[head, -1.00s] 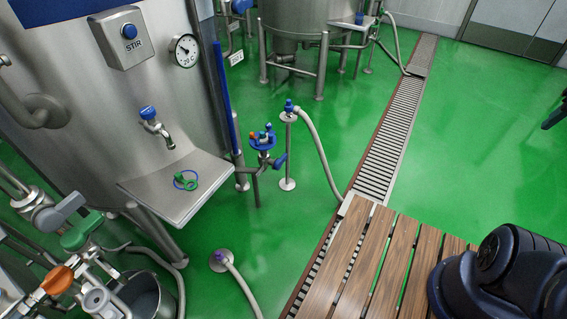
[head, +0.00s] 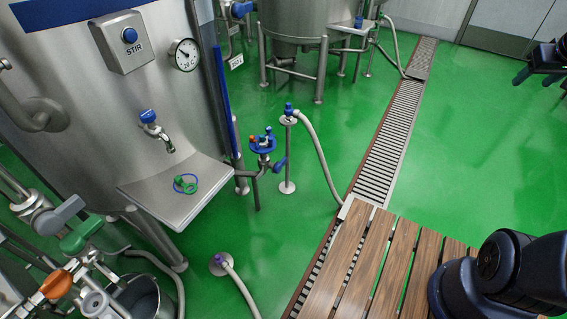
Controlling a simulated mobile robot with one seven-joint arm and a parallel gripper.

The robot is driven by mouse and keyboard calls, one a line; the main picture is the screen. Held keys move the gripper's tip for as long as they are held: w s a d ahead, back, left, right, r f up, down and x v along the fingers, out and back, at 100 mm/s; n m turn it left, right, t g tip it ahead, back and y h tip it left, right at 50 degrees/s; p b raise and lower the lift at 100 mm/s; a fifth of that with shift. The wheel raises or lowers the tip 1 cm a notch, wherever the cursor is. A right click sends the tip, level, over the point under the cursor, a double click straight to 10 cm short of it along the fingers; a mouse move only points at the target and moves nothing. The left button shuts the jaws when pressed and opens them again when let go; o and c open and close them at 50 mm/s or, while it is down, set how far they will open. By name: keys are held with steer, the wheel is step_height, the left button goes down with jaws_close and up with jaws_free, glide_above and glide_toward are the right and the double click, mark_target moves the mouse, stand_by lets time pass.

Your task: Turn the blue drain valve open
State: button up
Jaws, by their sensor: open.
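A blue lever handle (head: 280,163) sits on a low metal pipe outlet right of the big steel tank, below a round blue piece (head: 262,143) with an orange part. Another blue handle (head: 149,115) tops the small tap on the tank's front. I cannot tell for sure which of these is the drain valve. My gripper (head: 541,81) shows partly at the upper right edge, dark, open and empty. It is far from both blue handles, across the drain channel.
A steel shelf (head: 208,203) on the tank holds a green and blue ring item (head: 185,184). A hose runs from a blue-topped post (head: 288,150). A wooden slatted platform (head: 343,262) and a floor drain channel (head: 388,140) lie ahead. Green floor is clear at right.

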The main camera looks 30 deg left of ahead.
steer(key=w+a+f+n+t+y, duration=0.1)
steer(key=w+a+f+n, duration=0.25)
steer(key=w+a, duration=0.7)
steer(key=w+a+f+n+t+y, duration=0.1)
steer(key=w+a+f+n, duration=0.25)
steer(key=w+a, duration=0.7)
steer(key=w+a+f+n+t+y, duration=0.1)
steer(key=w+a+f+n, duration=0.1)
steer(key=w+a+f, duration=0.35)
steer(key=w+a+f+n+y, duration=0.2)
steer(key=a+f+n, duration=0.1)
steer(key=a+f, duration=0.5)
steer(key=w+a+f+n+t+y, duration=0.1)
steer(key=w+a+f+n, duration=0.1)
steer(key=w+a+f, duration=0.35)
steer(key=s+a+f+n+y, duration=0.2)
steer(key=s+a+f+n, duration=0.1)
steer(key=a+f, duration=0.8)
steer(key=n+g+y, duration=0.4)
steer(key=n+y, duration=0.4)
steer(key=n, duration=0.2)
glide_toward(285, 163)
steer(key=x, duration=1.1)
steer(key=shift+s+r, duration=0.15)
steer(key=shift+r, duration=0.2)
